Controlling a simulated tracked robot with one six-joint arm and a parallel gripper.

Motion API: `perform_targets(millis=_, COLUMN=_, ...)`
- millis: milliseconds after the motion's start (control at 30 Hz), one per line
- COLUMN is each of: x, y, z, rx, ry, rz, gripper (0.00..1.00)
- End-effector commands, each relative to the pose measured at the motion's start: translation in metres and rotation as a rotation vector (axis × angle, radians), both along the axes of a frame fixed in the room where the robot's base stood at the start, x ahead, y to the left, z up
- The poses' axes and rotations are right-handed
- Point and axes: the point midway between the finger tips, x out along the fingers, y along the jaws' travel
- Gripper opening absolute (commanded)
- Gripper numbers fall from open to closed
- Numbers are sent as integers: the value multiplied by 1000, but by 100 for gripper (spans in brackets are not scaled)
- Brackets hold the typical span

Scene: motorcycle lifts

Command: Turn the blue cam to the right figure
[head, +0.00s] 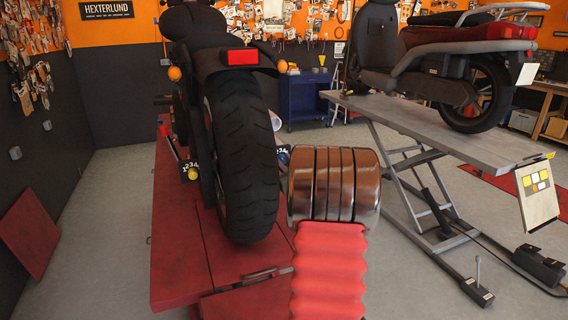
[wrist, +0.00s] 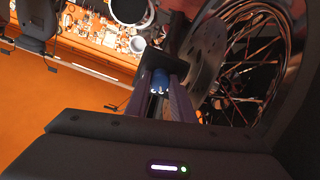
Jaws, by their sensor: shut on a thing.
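The blue cam (wrist: 160,79) is beside the wheel in the wrist view, with small white marks that I cannot read. My gripper (wrist: 163,93) is shut on it, with one finger on each side. In the head view a dark plate (head: 284,149) with white figures shows right of the rear tyre, with blue just below it. It is partly hidden by my arm, and my gripper is hidden there. A second plate (head: 190,171) with white figures and a yellow part is left of the tyre. The cam's setting cannot be told.
The motorcycle's rear tyre (head: 241,160) stands close to my arm on a red lift (head: 180,262). Spokes and a disc (wrist: 208,55) are close right of my fingers in the wrist view. A grey lift (head: 440,132) with another motorcycle stands right.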

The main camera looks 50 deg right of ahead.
Motion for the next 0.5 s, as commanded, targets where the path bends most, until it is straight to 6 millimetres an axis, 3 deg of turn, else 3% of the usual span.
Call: perform_targets(millis=500, x=4, y=2, z=-2, rx=180, ry=-104, rz=9, gripper=0)
